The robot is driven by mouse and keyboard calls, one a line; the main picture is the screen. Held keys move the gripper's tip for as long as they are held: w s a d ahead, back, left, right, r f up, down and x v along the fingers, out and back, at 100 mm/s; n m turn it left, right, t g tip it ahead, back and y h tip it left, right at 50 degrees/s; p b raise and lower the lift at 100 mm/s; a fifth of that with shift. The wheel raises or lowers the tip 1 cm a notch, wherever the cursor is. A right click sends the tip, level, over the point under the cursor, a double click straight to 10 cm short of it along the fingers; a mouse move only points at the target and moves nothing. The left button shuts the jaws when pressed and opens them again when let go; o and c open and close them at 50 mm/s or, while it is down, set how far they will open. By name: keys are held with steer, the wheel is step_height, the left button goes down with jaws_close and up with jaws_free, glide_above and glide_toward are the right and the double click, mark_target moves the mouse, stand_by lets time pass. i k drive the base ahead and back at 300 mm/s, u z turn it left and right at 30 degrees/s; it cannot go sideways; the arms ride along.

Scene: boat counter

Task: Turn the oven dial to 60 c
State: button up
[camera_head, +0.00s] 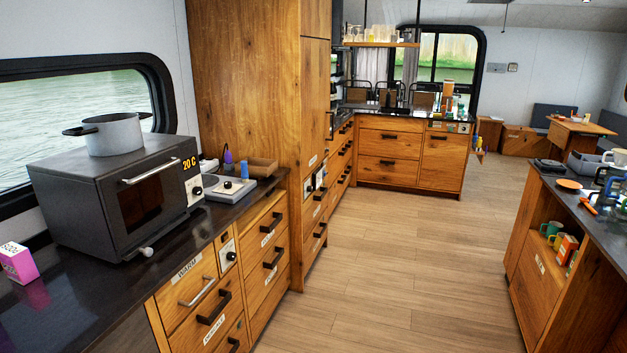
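A dark grey oven (90,212) stands on the left counter below the window. Its front door has a silver bar handle (151,171) and looks closed. At the right end of the front, a yellow readout (189,163) shows "20 C". Below it is a small pale panel with what looks like the dial (194,191); its pointer is too small to read. My gripper is not in view.
A grey pot (113,135) sits on top of the oven. A pink box (18,262) and a small white knob-like thing (147,251) are near the oven. Another dial (230,255) is on the drawer front below. The floor (390,260) between the counters is clear.

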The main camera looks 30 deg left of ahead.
mark_target(197, 190)
steer(key=z, duration=0.45)
steer(key=i, duration=1.15)
steer(key=u, duration=2.25)
steer(key=i, duration=1.95)
steer(key=u, duration=2.1)
